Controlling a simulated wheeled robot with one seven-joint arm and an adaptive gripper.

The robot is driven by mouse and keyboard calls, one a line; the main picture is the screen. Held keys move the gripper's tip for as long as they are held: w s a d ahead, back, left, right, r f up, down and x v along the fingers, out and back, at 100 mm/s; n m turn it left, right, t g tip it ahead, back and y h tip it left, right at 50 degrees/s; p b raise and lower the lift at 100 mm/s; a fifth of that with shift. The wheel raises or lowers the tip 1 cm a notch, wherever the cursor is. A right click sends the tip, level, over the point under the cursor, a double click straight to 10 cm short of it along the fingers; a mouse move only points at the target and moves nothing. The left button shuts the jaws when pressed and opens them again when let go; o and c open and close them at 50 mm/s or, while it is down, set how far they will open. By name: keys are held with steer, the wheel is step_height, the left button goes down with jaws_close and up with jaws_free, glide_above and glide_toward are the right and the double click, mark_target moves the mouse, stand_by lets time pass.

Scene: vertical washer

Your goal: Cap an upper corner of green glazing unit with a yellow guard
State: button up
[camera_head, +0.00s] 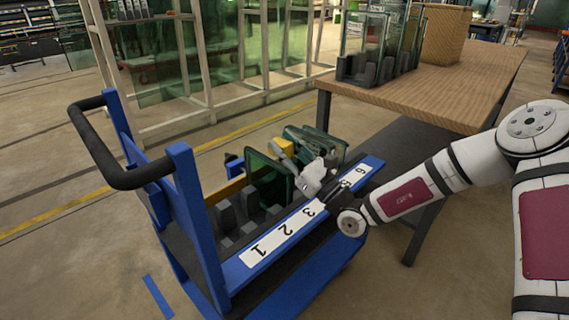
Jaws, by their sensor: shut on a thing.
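A green glazing unit (266,182) stands upright in the black slotted holders of the blue cart. More glass panes (326,142) stand behind it to the right, partly hidden by my gripper. My gripper (284,156) reaches in over the cart's numbered front rail, above and beside the green unit's upper right corner. It is shut on a small yellow guard (285,146) at its fingertips. The guard is near the top edges of the panes. I cannot tell whether it touches the glass.
The blue cart's numbered rail (284,231) runs along its near side, and its black handle (105,160) rises at left. A wooden table (440,88) with racked glass stands behind at right. A glass-panel frame (225,65) stands at the back.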

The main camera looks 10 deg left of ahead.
mark_target(292, 173)
steer(key=shift+m+t, duration=0.3)
steer(key=shift+t, duration=0.5)
steer(key=w+f+b, duration=0.1)
steer(key=f+b, duration=0.3)
steer(key=b, duration=0.1)
steer(key=w+d+f+b, duration=0.1)
steer(key=f+b, duration=0.1)
steer(key=b, duration=0.1)
steer(key=shift+w+f, duration=0.3)
steer(key=shift+f, duration=1.3)
steer(key=o, duration=1)
